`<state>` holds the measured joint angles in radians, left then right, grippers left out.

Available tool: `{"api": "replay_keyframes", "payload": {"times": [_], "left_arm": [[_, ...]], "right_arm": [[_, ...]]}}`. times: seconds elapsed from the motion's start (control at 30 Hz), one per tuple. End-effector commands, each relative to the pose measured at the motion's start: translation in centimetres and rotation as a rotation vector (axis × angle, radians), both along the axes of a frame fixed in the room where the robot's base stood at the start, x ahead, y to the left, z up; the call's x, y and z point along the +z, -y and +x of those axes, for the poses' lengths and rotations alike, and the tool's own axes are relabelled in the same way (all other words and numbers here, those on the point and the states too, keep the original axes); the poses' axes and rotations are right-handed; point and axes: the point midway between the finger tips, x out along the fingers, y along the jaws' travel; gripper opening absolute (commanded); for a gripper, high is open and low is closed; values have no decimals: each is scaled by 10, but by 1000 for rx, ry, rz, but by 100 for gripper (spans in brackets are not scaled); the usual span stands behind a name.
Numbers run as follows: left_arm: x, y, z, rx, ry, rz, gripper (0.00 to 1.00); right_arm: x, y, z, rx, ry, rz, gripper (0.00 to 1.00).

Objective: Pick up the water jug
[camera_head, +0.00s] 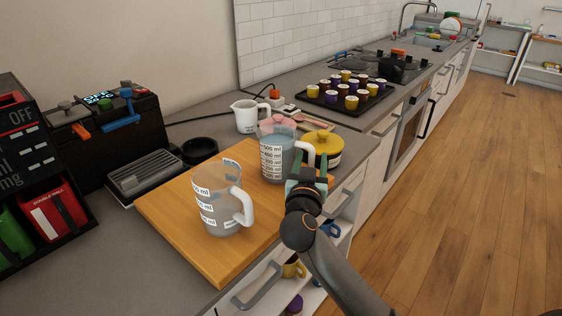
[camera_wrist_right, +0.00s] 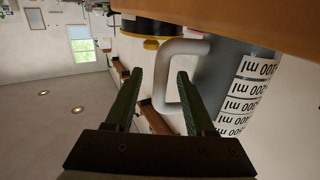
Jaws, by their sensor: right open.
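The water jug (camera_head: 272,160) is a measuring jug with ml markings and blue-grey contents. It stands upright on the wooden board (camera_head: 165,212), with its white handle (camera_head: 305,148) facing right. My right gripper (camera_head: 308,168) is open and empty beside the handle. In the right wrist view, the water jug (camera_wrist_right: 238,85) appears tipped sideways, and its handle (camera_wrist_right: 165,75) lies in the gap between the fingertips (camera_wrist_right: 160,78). Contact cannot be told. A second, clear jug (camera_head: 215,205) with a white handle stands nearer on the board. My left gripper is not in view.
A yellow-lidded pot (camera_head: 322,150) stands just behind my right gripper. A white pitcher (camera_head: 246,117), a pink item (camera_head: 279,124) and a tray of cups (camera_head: 318,96) are farther back. A coffee machine (camera_head: 110,125) stands at left. The floor at right is clear.

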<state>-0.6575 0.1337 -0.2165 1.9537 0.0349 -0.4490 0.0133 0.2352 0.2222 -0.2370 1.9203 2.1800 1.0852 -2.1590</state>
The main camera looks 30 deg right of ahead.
Motion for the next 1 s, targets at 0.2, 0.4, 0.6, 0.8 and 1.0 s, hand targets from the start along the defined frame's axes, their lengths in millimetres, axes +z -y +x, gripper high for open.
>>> {"api": "replay_keyframes", "payload": {"times": [0.2,0.4,0.6,0.8,1.0], "left_arm": [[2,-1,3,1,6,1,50],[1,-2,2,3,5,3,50],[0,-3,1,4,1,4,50],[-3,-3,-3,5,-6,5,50],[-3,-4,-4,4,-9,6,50]], "right_arm": [[1,0,0,0,1,-1,46],[1,0,0,0,1,-1,23],[0,0,0,0,1,-1,1],[0,0,0,0,0,0,0],[0,0,0,0,0,0,0]]}}
